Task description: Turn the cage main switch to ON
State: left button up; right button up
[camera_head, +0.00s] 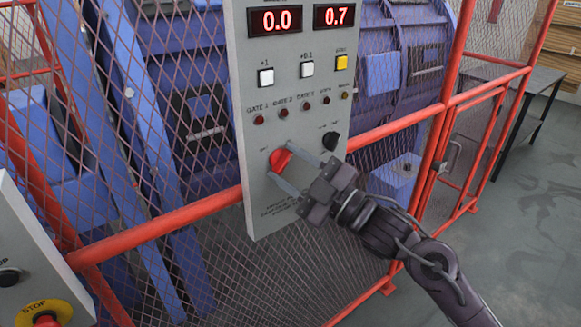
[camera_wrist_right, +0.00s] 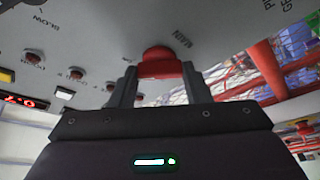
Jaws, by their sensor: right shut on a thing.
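The cage main switch is a red rotary knob (camera_head: 280,160) low on the grey control panel (camera_head: 253,210). My right gripper (camera_head: 283,168) reaches it from the lower right, with one finger on each side of the knob. In the right wrist view the red knob (camera_wrist_right: 160,62) sits between the two fingers of my right gripper (camera_wrist_right: 160,85), next to the label MAIN. The gripper is shut on the knob. The knob's exact angle is hard to read because the fingers partly cover it. My left gripper is not in view.
A black selector knob (camera_head: 330,141) sits just right of the red knob. Small lamps, two white buttons, a yellow button (camera_head: 341,63) and displays reading 0.0 and 0.7 are above. Red-framed mesh fencing surrounds the panel. A yellow-ringed stop button (camera_head: 44,315) is at lower left.

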jog(key=shift+f+m, duration=0.1)
jog(key=shift+m, duration=0.4)
jog(key=o, duration=1)
jog(key=shift+s, duration=0.1)
jog(key=b+v, duration=0.2)
jog(key=v, duration=0.5)
jog(key=shift+s+d, duration=0.2)
jog(key=shift+d, duration=0.05)
jog(key=shift+f, duration=0.2)
